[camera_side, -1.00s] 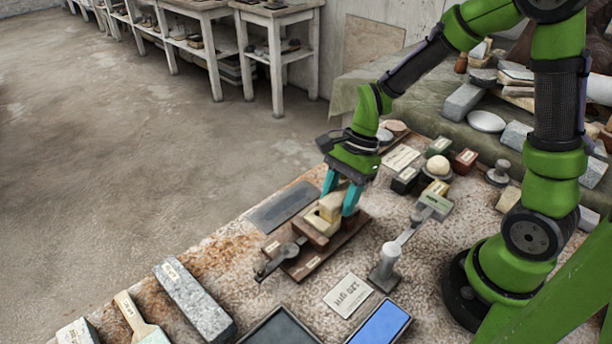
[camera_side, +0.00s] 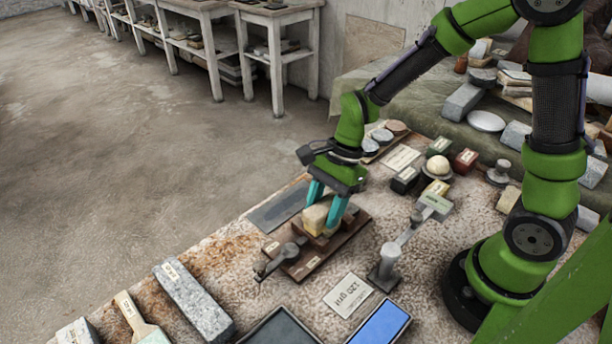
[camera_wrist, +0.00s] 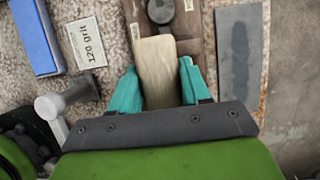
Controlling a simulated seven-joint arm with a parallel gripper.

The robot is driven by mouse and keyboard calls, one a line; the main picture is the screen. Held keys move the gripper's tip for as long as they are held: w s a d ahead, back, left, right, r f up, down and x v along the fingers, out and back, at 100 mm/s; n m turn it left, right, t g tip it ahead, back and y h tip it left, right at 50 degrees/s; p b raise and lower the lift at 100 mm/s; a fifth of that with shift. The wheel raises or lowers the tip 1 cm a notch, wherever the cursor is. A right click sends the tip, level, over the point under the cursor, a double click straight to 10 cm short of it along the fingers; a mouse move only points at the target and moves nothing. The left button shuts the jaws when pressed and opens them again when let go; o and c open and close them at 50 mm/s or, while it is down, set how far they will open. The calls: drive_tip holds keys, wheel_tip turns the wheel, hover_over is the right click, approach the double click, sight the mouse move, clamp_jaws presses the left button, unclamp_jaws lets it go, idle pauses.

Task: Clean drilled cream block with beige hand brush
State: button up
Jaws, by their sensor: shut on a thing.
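My gripper (camera_side: 325,208) is shut on the beige hand brush (camera_side: 316,216), a pale block-like piece between its teal fingers. In the wrist view the brush (camera_wrist: 155,68) sticks out past the fingertips, over a brown wooden board. The brush is low over that board (camera_side: 345,238) in the side view. A small yellowish-cream patch (camera_side: 329,231) under and beside the brush looks like part of the cream block. The brush and fingers hide most of the block, and no drilled hole shows. I cannot tell whether brush and block touch.
A dark round-knobbed clamp (camera_side: 290,251) stands at the board's near end. A grey slab (camera_side: 278,207) lies behind the board. A grey metal stand (camera_side: 386,262), a "120 grit" card (camera_side: 347,295) and a blue block (camera_side: 380,324) are nearby at the right and front.

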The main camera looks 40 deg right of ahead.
drive_tip(key=shift+d, duration=2.25)
drive_tip(key=shift+a, duration=0.1)
drive_tip(key=shift+a+r, duration=0.75)
drive_tip(key=shift+a, duration=0.3)
drive_tip(key=shift+f, duration=0.75)
drive_tip(key=shift+a, duration=1.1)
